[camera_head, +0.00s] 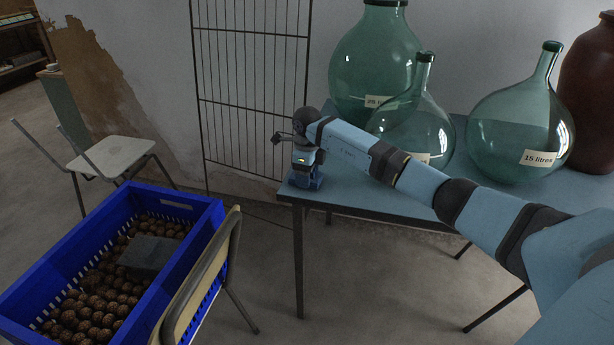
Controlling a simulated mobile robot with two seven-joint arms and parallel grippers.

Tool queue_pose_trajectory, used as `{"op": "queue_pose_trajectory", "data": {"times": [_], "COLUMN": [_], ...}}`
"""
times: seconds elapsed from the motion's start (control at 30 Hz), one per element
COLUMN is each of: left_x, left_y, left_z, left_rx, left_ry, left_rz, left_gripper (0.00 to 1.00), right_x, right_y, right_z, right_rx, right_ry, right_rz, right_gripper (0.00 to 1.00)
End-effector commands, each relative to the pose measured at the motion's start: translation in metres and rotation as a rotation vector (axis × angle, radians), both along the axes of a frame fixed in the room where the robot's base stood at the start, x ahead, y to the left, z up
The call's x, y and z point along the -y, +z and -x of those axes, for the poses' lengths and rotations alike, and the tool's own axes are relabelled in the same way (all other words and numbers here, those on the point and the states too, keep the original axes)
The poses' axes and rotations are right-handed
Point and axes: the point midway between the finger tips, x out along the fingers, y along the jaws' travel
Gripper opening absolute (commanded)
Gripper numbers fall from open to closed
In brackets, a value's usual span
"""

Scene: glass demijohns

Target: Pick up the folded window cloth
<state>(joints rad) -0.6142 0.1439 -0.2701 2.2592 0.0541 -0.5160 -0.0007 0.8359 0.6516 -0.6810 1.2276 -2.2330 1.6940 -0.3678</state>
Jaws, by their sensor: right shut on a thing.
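My right gripper (306,172) reaches in from the right and points down at the near left corner of the blue table (350,197). It is shut on a small dark blue piece, which appears to be the folded window cloth (303,183). The cloth is at the table corner, mostly covered by the gripper. I cannot tell whether it still touches the tabletop. My left gripper is not in view.
Green glass demijohns stand on the table: a big one (370,60), one behind my arm (425,125) and one marked 15 litres (510,130). A brown vessel (590,100) is at right. A blue crate (200,245) of walnuts, holding a grey slab (148,253), is lower left, beside chairs.

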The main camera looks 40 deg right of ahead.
Motion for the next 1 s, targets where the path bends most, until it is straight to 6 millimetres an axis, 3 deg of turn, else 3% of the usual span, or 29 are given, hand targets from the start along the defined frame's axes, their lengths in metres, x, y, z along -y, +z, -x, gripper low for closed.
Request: {"op": "queue_pose_trajectory", "data": {"times": [0.17,0.6,0.8,1.0], "left_x": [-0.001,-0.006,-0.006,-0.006], "left_y": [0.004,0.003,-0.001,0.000], "left_z": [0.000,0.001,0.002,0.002], "left_rx": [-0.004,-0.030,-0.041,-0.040], "left_ry": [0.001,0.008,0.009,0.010], "left_rz": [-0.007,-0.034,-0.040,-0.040], "left_gripper": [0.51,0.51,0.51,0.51], "right_x": [0.001,0.000,0.000,0.000], "right_y": [0.034,0.153,0.182,0.190], "right_z": [-0.001,-0.001,0.000,0.000], "right_rx": [0.005,0.004,0.001,0.001], "right_ry": [0.001,0.001,0.000,0.000], "right_rz": [0.000,0.000,0.000,-0.001], "right_gripper": [0.45,0.45,0.45,0.45]}}
